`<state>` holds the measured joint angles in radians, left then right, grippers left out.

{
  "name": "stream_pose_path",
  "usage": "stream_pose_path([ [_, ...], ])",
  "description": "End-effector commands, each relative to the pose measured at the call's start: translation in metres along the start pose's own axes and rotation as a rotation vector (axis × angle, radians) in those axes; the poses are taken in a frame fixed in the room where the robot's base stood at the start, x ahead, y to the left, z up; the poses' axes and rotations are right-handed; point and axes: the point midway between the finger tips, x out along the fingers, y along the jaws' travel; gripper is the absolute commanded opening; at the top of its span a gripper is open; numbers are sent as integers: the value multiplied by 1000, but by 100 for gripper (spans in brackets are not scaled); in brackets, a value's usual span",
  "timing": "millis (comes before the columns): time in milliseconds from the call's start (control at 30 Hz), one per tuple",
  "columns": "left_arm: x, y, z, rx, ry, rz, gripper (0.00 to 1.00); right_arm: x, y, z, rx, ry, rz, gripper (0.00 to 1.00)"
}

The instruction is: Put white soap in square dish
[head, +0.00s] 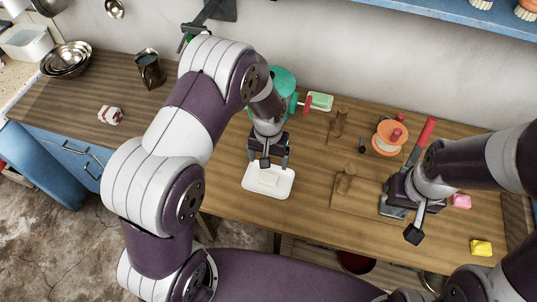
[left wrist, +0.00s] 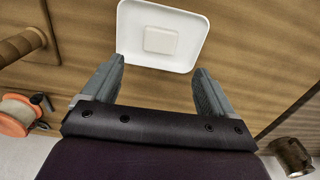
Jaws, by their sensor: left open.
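The white square dish (head: 250,183) with rounded corners lies on the wooden worktop, below my left gripper (head: 269,160) in the head view. The white soap (head: 268,179) lies flat inside it, near the middle. In the left wrist view the dish (left wrist: 132,40) and the soap (left wrist: 160,40) show beyond the fingertips. My left gripper (left wrist: 159,63) is open and empty, with nothing between its fingers. My right gripper (head: 404,213) is over the right part of the worktop; its finger gap is not clear.
An orange spool (head: 389,138) stands right of centre. Pink soap (head: 461,201) and yellow soap (head: 481,248) lie at the right. A metal jug (head: 150,70) stands at the back left. The worktop left of my arm is mostly clear.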

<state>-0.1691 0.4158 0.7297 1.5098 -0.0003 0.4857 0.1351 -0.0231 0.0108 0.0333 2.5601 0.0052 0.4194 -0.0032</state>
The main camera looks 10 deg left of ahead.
Motion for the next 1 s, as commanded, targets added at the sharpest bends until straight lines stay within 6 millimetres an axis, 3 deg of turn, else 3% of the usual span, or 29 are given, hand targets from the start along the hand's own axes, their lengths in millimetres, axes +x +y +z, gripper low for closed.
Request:
stream_pose_path([
  [267, -49, -8, 9, -3, 14, 2, 87, 5, 0, 1, 0, 0, 0, 0],
  [400, -105, -32, 55, -10, 65, 5, 87, 5, 0, 0, 0, 0, 0, 0],
  [500, -130, -45, 97, -13, 96, 4, 87, 5, 0, 0, 0, 0, 0, 0],
  [600, -140, -51, 127, -14, 115, 3, 87, 5, 0, 1, 0, 0, 0, 0],
  [700, -142, -54, 140, -13, 121, 1, 87, 5, 0, 1, 0, 0, 0, 0],
  [1000, -142, -53, 141, -12, 119, 2, 87, 5, 0, 0, 0, 0, 0, 0],
])
